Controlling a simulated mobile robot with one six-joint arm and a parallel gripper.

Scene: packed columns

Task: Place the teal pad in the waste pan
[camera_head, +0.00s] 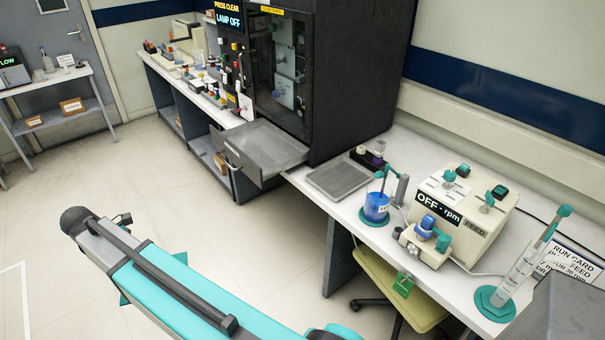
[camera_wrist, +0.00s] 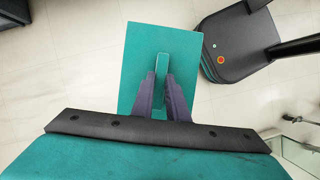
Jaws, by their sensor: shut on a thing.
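The teal pad (camera_wrist: 140,50), a flat square plate with a raised grip, is held in the wrist view. My gripper (camera_wrist: 161,82) is shut on that grip, with a purple finger on each side. The pad is in the air above the pale tiled floor. In the head view my arm hides most of the gripper and pad. No label marks the waste pan. A shallow grey tray (camera_head: 340,178) lies on the white bench, and a larger grey open pan-like drawer (camera_head: 262,146) sticks out from the black cabinet. I cannot tell which is the waste pan. Both look empty and stand apart from the pad.
A blue beaker (camera_head: 376,207), a cream rpm machine (camera_head: 459,215) and a teal-based syringe stand (camera_head: 496,302) crowd the right bench. A yellow-green stool (camera_head: 398,290) is under it. The tall black cabinet (camera_head: 345,70) rises behind the drawer. Floor (camera_head: 215,215) before the bench is clear.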

